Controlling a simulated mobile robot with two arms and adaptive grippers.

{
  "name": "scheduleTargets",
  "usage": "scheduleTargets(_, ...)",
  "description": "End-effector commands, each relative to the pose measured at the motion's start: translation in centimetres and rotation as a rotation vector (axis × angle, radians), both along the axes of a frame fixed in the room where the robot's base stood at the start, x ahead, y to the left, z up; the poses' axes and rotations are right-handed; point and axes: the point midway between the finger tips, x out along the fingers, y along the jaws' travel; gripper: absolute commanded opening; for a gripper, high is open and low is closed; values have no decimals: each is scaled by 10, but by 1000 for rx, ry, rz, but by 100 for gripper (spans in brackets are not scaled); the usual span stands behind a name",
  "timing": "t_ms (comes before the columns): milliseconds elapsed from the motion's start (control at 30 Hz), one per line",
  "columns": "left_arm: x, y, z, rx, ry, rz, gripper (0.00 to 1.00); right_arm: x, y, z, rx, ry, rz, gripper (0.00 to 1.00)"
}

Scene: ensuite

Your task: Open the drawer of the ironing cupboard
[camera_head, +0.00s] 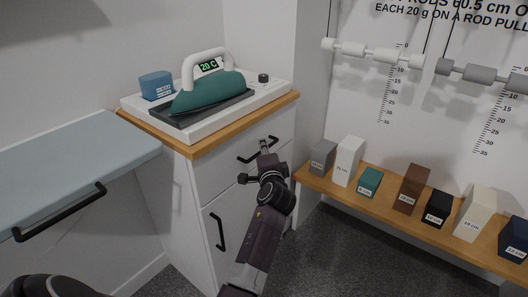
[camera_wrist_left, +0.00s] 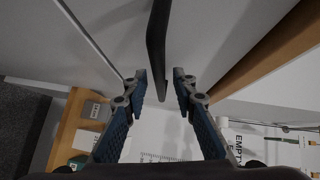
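The ironing cupboard is white with a wooden top edge (camera_head: 213,138), and its upper drawer (camera_head: 222,170) looks closed. The drawer has a black bar handle (camera_head: 249,157). My left gripper (camera_head: 264,150) is at the handle, in front of the drawer, and covers part of it. In the left wrist view the black handle (camera_wrist_left: 157,40) runs between the two open fingers (camera_wrist_left: 160,78), with a visible gap to each fingertip. The fingers are not closed on it. My right gripper is not in view.
A green iron (camera_head: 208,95) and a blue box (camera_head: 156,86) stand on the cupboard's board. A lower front has a black handle (camera_head: 219,232). A low shelf (camera_head: 390,208) with several blocks is to the right. A blue-grey surface (camera_head: 75,165) is at left.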

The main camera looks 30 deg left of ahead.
Motion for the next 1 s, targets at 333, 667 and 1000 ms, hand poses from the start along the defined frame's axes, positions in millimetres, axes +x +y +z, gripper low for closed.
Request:
scheduleTargets(333,1,1,0,0,0,0,14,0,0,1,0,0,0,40)
scheduleTargets(667,1,0,-1,-1,1,0,0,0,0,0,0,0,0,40)
scheduleTargets(1000,1,0,-1,-1,2,0,0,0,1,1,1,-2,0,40)
